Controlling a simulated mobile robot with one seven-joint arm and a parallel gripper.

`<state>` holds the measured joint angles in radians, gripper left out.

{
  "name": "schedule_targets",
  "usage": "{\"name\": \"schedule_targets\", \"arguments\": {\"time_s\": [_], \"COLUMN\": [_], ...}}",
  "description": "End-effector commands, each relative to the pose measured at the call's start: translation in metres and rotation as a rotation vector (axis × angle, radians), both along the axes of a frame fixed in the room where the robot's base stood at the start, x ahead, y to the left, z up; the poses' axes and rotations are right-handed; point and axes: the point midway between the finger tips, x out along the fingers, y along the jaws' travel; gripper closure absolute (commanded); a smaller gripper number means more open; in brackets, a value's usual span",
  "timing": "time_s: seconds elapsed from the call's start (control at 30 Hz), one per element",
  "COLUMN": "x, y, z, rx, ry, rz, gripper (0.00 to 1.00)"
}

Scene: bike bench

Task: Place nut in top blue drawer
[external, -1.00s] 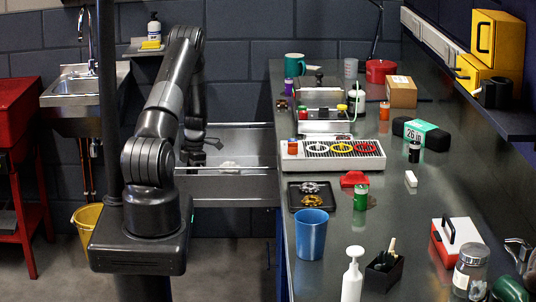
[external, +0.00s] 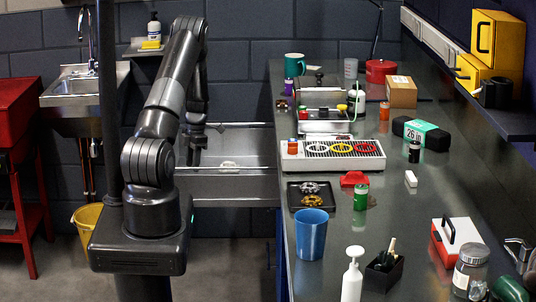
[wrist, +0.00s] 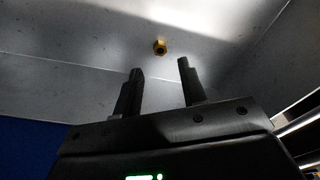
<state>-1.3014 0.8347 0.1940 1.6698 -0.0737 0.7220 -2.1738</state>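A small brass-coloured hex nut (wrist: 160,47) shows in the wrist view just beyond my fingertips, against bare grey metal. Whether it rests on that metal or is clear of it is hard to tell. My gripper (wrist: 161,70) is open, with an empty gap between its two dark fingers. In the external view an open grey metal drawer (external: 235,187) extends left from the bench, and my gripper (external: 198,157) hangs over its left part. The nut is not discernible there. A blue surface (wrist: 28,145) shows at lower left in the wrist view.
The bench top (external: 455,190) is right of the drawer. A dark tray (external: 291,197) and a blue cup (external: 310,240) stand near its left edge. A coffee-machine-like drip tray (external: 340,165) lies farther back. A sink (external: 85,85) and yellow bucket (external: 88,218) are at left.

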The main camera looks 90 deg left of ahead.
Motion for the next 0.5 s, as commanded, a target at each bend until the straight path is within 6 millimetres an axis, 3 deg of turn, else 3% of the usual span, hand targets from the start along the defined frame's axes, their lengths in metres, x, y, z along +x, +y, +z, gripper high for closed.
{"name": "schedule_targets", "arguments": {"time_s": [0.2,0.5], "x": [0.005,0.006], "y": [0.003,0.003], "z": [0.043,0.062], "rx": [0.001,-0.001], "ry": [0.000,0.000], "rz": [-0.001,0.000], "gripper": [0.62,0.62]}}
